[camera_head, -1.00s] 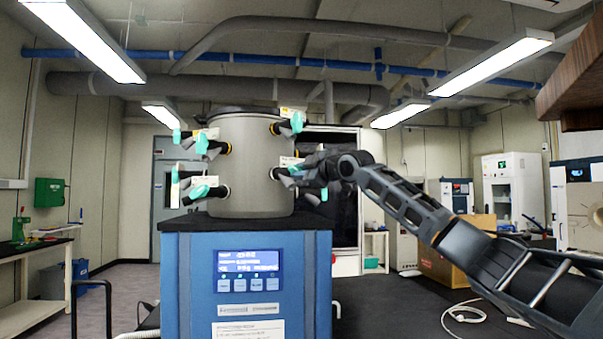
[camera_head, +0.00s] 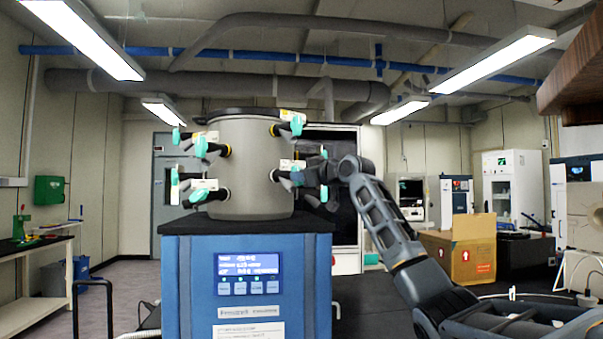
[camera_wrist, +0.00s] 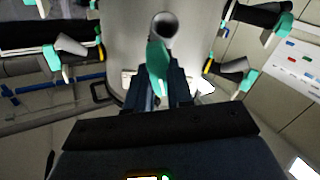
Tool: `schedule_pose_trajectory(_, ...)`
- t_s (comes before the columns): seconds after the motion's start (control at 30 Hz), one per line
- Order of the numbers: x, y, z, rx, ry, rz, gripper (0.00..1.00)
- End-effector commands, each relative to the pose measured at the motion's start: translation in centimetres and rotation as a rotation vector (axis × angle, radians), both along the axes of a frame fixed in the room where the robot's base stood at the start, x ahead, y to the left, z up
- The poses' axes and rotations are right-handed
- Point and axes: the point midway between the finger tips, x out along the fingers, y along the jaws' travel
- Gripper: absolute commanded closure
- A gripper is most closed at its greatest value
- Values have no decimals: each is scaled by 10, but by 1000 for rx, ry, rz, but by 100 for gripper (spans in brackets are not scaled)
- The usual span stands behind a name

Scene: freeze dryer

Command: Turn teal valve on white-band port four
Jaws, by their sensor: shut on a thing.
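The grey drum (camera_head: 250,165) carries several black ports with teal-handled valves. My gripper (camera_head: 305,175) is at the lower right port (camera_head: 281,175) of the drum. In the wrist view a teal valve handle (camera_wrist: 156,58) with a grey round end stands between the fingers of my gripper (camera_wrist: 158,92), which are shut on it. The fingers and wrist partly hide this valve in the head view. The band colour on this port cannot be made out.
Another teal valve (camera_head: 292,126) sits just above my gripper. More teal valves (camera_head: 202,147) are on the drum's left side. The blue dryer body (camera_head: 200,270) is below. A cardboard box (camera_head: 460,250) stands at right, behind my arm.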

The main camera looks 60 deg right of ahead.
Motion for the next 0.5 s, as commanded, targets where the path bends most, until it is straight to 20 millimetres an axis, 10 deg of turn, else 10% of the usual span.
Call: schedule_pose_trajectory(0.5,0,0,-1,271,-94,0,100)
